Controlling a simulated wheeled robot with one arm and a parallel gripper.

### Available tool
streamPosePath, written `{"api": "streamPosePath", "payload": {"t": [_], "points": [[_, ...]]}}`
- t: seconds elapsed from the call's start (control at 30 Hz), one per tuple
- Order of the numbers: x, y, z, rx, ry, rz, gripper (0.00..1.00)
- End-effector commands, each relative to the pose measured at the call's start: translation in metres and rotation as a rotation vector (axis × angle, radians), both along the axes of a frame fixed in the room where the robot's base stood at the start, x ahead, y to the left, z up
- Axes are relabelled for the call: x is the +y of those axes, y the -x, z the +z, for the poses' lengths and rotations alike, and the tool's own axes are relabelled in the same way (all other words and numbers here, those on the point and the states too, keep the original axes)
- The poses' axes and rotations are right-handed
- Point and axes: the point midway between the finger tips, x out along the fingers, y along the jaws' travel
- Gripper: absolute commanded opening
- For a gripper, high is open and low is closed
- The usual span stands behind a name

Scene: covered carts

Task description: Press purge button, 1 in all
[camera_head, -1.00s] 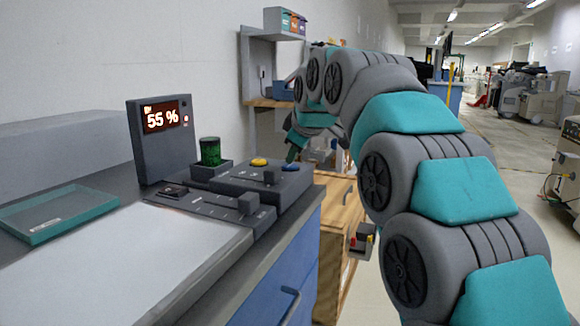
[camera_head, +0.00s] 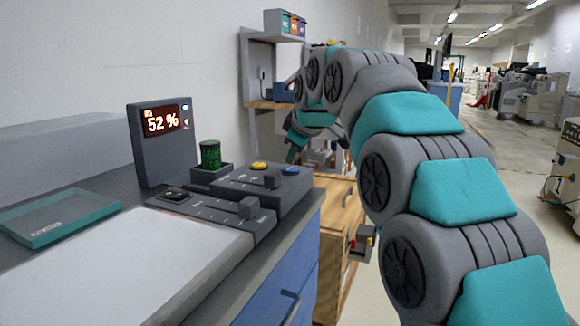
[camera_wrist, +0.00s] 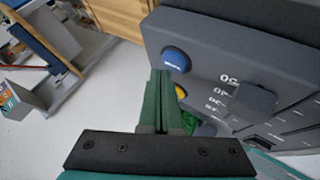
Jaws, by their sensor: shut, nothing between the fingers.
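A dark control box (camera_head: 243,192) on the counter carries a blue button (camera_head: 290,170) at its right corner and a yellow button (camera_head: 259,165) to the left of it. The blue button also shows in the wrist view (camera_wrist: 175,60), with a white label too small to read; the yellow one (camera_wrist: 181,92) is partly hidden by my fingers. My gripper (camera_wrist: 160,73) is shut and empty. Its tips appear just left of the blue button in the wrist view, and above it in the head view (camera_head: 291,160). I cannot tell whether they touch anything.
A display (camera_head: 163,122) reads 52 %. A green cylinder (camera_head: 210,155) stands in a holder behind the box. Two slider knobs (camera_head: 248,207) (camera_head: 271,181) rise from the panel. A teal tray (camera_head: 60,217) lies at left. A wooden cabinet (camera_head: 338,230) stands beyond the counter.

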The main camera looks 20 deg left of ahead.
Motion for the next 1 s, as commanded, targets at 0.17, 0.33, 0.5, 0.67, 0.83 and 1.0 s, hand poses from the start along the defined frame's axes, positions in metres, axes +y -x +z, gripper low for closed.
{"api": "streamPosePath", "payload": {"t": [0.17, 0.33, 0.5, 0.67, 0.83, 1.0], "points": [[0.000, 0.000, 0.004, 0.000, 0.000, 0.000, 0.00], [0.000, 0.000, 0.004, 0.000, 0.000, 0.000, 0.00], [0.000, 0.000, 0.009, -0.001, 0.000, -0.001, 0.00], [0.000, 0.000, 0.023, -0.001, -0.001, 0.000, 0.00], [0.000, 0.000, 0.039, -0.002, -0.002, 0.000, 0.00], [0.000, -0.001, 0.054, -0.003, -0.002, -0.001, 0.00]]}}
